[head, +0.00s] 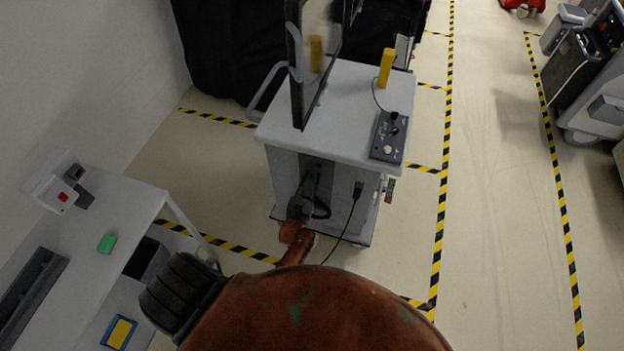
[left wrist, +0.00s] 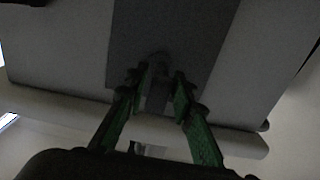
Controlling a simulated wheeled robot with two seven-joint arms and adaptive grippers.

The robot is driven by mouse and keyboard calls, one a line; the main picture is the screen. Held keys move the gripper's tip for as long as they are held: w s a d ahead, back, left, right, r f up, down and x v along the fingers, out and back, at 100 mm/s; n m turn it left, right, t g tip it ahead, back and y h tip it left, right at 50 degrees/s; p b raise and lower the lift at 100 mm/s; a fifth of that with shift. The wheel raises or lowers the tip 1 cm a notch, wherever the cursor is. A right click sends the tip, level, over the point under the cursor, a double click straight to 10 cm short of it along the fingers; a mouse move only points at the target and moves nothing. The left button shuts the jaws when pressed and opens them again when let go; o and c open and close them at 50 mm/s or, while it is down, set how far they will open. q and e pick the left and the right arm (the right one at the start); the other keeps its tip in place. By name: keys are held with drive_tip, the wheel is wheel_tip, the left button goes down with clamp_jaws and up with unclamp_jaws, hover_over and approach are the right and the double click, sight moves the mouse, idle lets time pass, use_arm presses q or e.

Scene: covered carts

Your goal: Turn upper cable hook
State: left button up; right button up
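The grey-white cart (head: 340,135) stands ahead, with a dark recessed strip (head: 318,172) on its near side. My left gripper (head: 301,204) is at this strip. In the left wrist view, its two green-padded fingers (left wrist: 160,84) are apart, pointing at the dark panel (left wrist: 165,40). A dim grey hook-like piece (left wrist: 158,92) shows between the fingers; whether they touch it is unclear. In the head view the gripper and shadow hide the hook. A black cable (head: 323,207) loops just right of the gripper. My right gripper is not in view.
A monitor (head: 318,60), a yellow block (head: 386,68) and a control box (head: 389,136) are on the cart top. A second cable (head: 346,228) hangs from a plug. A white table (head: 95,225) stands at left. Floor right of the cart is clear.

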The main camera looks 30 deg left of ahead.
use_arm(q)
drive_tip(key=shift+o, duration=1.2)
